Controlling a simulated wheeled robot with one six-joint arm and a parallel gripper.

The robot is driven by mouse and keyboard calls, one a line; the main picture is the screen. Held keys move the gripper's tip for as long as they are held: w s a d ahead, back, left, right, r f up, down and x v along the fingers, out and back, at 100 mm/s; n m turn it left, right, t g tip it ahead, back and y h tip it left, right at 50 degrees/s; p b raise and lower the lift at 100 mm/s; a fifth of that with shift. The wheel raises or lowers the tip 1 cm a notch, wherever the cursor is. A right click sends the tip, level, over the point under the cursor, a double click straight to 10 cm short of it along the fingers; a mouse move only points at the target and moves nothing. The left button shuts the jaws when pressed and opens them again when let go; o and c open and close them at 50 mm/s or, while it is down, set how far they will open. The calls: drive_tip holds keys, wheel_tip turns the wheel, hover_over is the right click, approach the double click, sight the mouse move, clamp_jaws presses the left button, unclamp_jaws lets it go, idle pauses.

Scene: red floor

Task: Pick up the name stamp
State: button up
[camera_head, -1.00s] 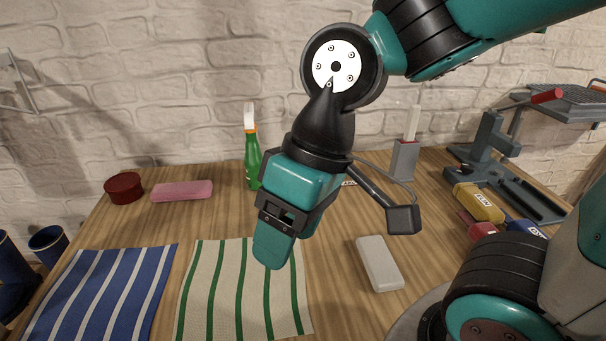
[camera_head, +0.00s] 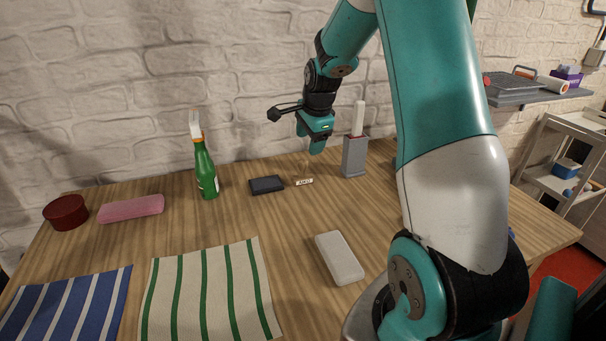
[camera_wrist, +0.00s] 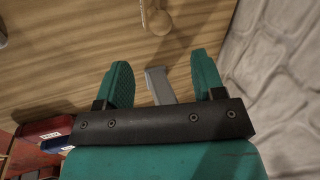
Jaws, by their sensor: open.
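The name stamp (camera_head: 304,182) stands at the back of the wooden table, a small light block with dark lettering and what looks like a wooden handle above it. My gripper (camera_head: 317,147) hangs above and slightly right of it, pointing down and apart from it. In the wrist view a rounded wooden piece, apparently the stamp's handle (camera_wrist: 158,19), shows at the top edge, beyond the fingertips. The two teal fingers (camera_wrist: 160,80) are spread and not closed on anything. A grey piece shows between them, seemingly lower down; I cannot tell what it is.
A dark flat pad (camera_head: 267,185) lies left of the stamp. A grey holder (camera_head: 355,157) with a white-handled item stands close on the right. A green spray bottle (camera_head: 206,170) is further left. A pale block (camera_head: 339,258) and striped cloths (camera_head: 207,295) lie nearer the front.

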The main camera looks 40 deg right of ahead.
sight(304, 161)
drive_tip(key=x, duration=0.3)
drive_tip(key=p+x, duration=0.1)
drive_tip(key=x, duration=0.6)
drive_tip(key=shift+w+a+p, duration=0.15)
drive_tip(key=shift+a+p, duration=0.15)
drive_tip(key=shift+p, duration=0.05)
drive_tip(key=c, duration=1)
